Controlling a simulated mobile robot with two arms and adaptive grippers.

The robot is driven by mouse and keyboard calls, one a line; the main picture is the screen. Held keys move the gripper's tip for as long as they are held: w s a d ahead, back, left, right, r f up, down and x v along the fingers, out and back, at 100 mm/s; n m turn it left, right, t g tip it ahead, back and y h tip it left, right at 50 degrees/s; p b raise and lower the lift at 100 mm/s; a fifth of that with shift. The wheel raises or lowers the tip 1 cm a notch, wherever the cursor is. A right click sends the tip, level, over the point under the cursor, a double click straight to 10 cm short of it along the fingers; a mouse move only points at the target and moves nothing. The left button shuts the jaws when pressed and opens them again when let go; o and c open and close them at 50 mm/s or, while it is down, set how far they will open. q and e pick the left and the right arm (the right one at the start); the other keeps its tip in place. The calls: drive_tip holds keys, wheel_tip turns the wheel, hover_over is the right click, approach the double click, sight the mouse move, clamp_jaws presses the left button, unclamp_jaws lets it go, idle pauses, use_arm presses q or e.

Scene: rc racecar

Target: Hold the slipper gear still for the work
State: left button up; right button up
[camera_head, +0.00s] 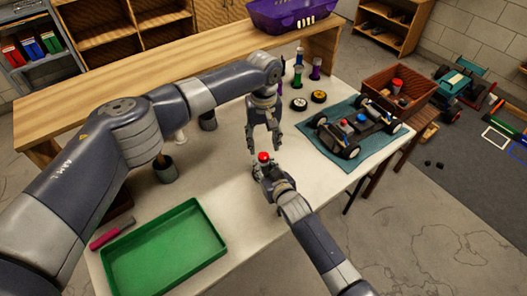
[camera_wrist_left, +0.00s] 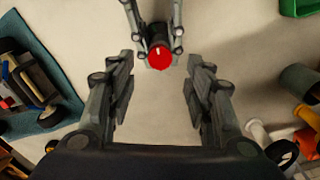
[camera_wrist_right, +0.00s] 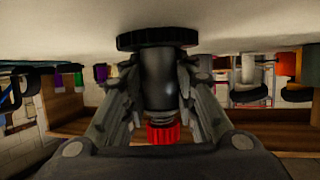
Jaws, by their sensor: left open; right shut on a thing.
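The slipper gear shows in the right wrist view as a dark upright cylinder (camera_wrist_right: 160,78) with a black toothed disc (camera_wrist_right: 157,38) at its table end and a red ribbed cap (camera_wrist_right: 163,133) at the other. The disc appears to be on or just above the table; I cannot tell which. My right gripper (camera_wrist_right: 160,90) is shut around the cylinder. The red cap (camera_head: 264,157) faces up in the head view, where my right gripper (camera_head: 268,172) hides most of the rest. My left gripper (camera_head: 264,147) is open and empty just above the cap; its fingers flank the cap (camera_wrist_left: 159,57) in the left wrist view.
A green tray (camera_head: 165,255) lies at the front left of the white table (camera_head: 260,230). The car chassis (camera_head: 357,127) rests on a teal mat (camera_head: 318,148) to the right. Bottles (camera_head: 298,75), wheels (camera_head: 318,97) and a cup (camera_head: 165,170) stand around. The front middle is clear.

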sight(264, 155)
use_arm(q)
drive_tip(key=shift+f, duration=2.65)
drive_tip(key=c, duration=1)
